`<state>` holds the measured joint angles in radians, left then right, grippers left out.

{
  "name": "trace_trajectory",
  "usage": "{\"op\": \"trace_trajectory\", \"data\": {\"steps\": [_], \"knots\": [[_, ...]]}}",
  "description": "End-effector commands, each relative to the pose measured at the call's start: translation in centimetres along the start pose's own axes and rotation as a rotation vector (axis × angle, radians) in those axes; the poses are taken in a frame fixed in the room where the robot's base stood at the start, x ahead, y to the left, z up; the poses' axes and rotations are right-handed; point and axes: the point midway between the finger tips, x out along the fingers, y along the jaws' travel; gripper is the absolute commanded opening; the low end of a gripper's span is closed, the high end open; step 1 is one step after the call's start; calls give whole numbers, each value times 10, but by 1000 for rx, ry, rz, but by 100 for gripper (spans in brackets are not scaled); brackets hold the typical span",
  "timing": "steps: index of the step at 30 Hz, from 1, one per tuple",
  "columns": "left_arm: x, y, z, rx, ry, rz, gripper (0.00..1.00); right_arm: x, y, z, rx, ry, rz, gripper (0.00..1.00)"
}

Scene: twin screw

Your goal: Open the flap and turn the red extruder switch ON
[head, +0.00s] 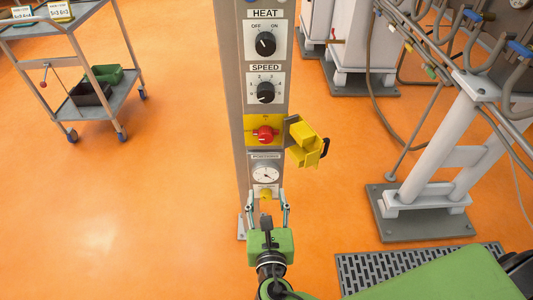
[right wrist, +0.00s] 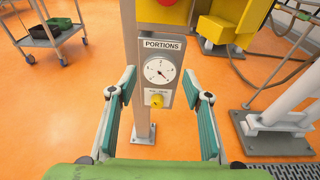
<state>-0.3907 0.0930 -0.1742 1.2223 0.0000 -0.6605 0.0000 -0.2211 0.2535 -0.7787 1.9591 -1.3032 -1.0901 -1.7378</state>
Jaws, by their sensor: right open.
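The red extruder switch (head: 265,134) is on a yellow plate on the grey control post, below the SPEED knob. Its lower edge also shows at the top of the right wrist view (right wrist: 167,2). The yellow flap (head: 306,144) is swung out to the right of the switch, leaving the switch uncovered. My right gripper (head: 268,208) is open and empty, low in front of the post. In the right wrist view its fingers (right wrist: 166,108) stand wide apart on either side of the post, below the switch. My left gripper is not in view.
The post carries the HEAT knob (head: 265,44), the SPEED knob (head: 265,92), and the PORTIONS dial (right wrist: 159,72) with a small yellow knob (right wrist: 157,100) under it. A cart (head: 110,92) stands at the left. Pipework on a white stand (head: 440,150) is at the right. Orange floor (head: 150,190) is clear.

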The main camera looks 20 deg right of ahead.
Motion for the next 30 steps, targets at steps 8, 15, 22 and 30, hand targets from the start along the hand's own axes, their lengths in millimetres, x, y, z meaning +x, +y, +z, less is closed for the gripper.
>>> {"op": "trace_trajectory", "data": {"steps": [8, 15, 22, 30], "knots": [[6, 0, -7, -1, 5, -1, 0, -23, -2, 72, -189, -190, -43, 45], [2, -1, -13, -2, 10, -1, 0, 13, -3, 82, -195, -198, -45, 45], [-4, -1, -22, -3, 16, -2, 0, 62, -5, 91, -193, -194, -46, 45], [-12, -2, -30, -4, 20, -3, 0, 101, -5, 97, -193, -190, -44, 45]]}}
